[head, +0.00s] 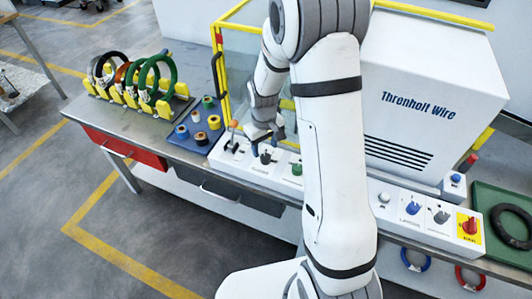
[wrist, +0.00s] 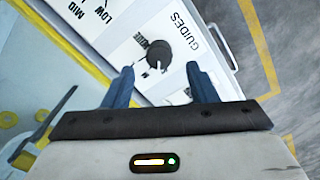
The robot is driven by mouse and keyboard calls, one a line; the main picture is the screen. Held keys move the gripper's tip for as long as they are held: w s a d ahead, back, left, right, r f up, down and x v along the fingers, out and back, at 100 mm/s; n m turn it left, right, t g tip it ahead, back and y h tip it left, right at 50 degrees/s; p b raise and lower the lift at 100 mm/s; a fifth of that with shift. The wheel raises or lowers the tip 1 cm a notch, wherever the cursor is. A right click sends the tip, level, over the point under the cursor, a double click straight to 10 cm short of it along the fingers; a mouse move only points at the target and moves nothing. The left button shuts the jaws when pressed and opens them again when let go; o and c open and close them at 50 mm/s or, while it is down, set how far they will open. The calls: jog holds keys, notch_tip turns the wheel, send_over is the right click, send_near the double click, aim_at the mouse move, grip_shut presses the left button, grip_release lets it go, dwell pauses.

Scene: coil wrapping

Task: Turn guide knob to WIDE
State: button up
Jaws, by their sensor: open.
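The guide knob (wrist: 159,53) is black and round, on a white panel under the printed word GUIDES in the wrist view. Smaller lettering beside it is partly covered by the knob and my finger, and I cannot tell its setting for sure. A dark knob (head: 265,158) on the front panel below my gripper in the head view looks like the same one. My gripper (wrist: 162,82) is open, its two blue fingers apart and empty, with the knob just beyond and between the tips. It also shows above the panel in the head view (head: 266,134).
A lever with an orange top (head: 233,125) and a green knob (head: 296,169) flank the dark knob. A yellow-framed guard (head: 242,55) stands close behind. Tape rolls on a blue mat (head: 198,127) and a coil rack (head: 135,92) lie left. A red switch (head: 469,225) is far right.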

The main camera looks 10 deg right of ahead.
aim_at(265, 157)
jog(key=shift+r, duration=1.65)
